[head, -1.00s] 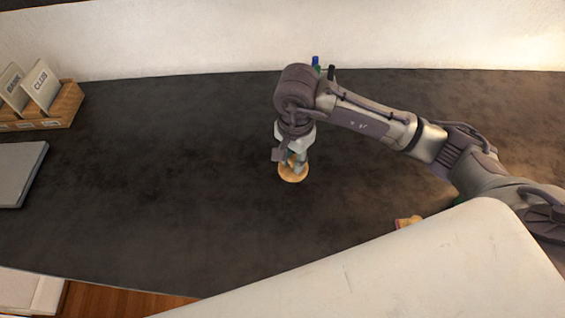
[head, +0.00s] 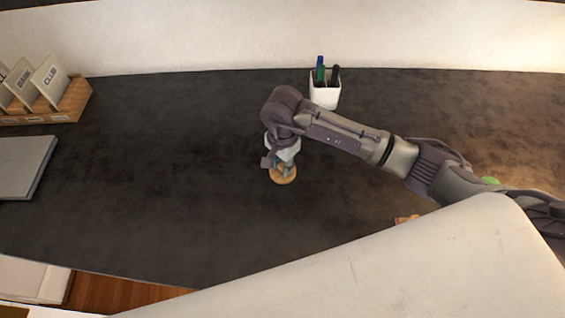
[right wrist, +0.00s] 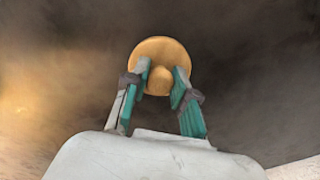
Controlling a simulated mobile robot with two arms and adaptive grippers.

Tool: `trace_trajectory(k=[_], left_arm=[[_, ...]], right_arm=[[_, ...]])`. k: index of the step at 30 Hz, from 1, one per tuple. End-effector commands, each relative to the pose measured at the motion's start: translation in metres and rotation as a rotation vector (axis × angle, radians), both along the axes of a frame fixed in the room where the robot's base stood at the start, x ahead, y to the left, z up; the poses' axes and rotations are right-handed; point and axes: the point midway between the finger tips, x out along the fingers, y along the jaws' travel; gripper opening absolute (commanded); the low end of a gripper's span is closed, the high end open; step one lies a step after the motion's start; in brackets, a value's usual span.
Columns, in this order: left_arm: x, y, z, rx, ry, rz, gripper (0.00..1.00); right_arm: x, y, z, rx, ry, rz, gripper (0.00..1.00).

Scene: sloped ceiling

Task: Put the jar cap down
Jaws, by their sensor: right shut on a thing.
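The jar cap (head: 285,178) is a round, tan, wooden-looking disc with a knob. In the right wrist view the cap (right wrist: 160,52) shows at the top centre, with its knob between the two fingertips. My right gripper (right wrist: 160,80) is shut on that knob. In the head view my right gripper (head: 284,164) points down over the dark tabletop (head: 170,180) with the cap beneath it. I cannot tell whether the cap touches the tabletop. The fingers hide part of the cap. My left gripper is not in view.
A white cup of pens (head: 324,95) stands behind my right arm. A wooden card box (head: 65,100) and a grey flat item (head: 25,165) are at the left. A small orange-tan thing (head: 406,219) is partly hidden at the right. The tabletop around the cap is clear.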

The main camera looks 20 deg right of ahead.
Motion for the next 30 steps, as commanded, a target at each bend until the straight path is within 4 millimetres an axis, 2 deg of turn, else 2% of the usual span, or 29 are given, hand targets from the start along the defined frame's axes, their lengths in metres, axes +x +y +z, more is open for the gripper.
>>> trace_trajectory(k=[7,8,12,23,26,27,30], left_arm=[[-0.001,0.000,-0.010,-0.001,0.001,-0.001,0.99],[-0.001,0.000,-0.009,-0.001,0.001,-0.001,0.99],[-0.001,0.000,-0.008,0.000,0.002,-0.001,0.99],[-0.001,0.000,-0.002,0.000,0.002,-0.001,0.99],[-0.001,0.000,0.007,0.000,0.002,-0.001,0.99],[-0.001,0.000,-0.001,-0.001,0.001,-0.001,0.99],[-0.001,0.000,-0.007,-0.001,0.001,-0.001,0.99]], right_arm=[[0.000,0.000,-0.009,-0.001,0.000,0.000,0.03],[0.000,0.000,-0.007,-0.001,0.000,0.000,0.29],[0.000,0.000,-0.007,0.000,0.001,0.000,0.51],[0.000,0.000,-0.002,0.001,0.000,0.000,0.51],[0.000,0.000,0.008,0.001,0.000,-0.001,0.51],[0.002,0.000,0.011,0.000,-0.004,0.000,0.51],[0.002,-0.001,0.032,-0.001,-0.007,0.001,0.51]])
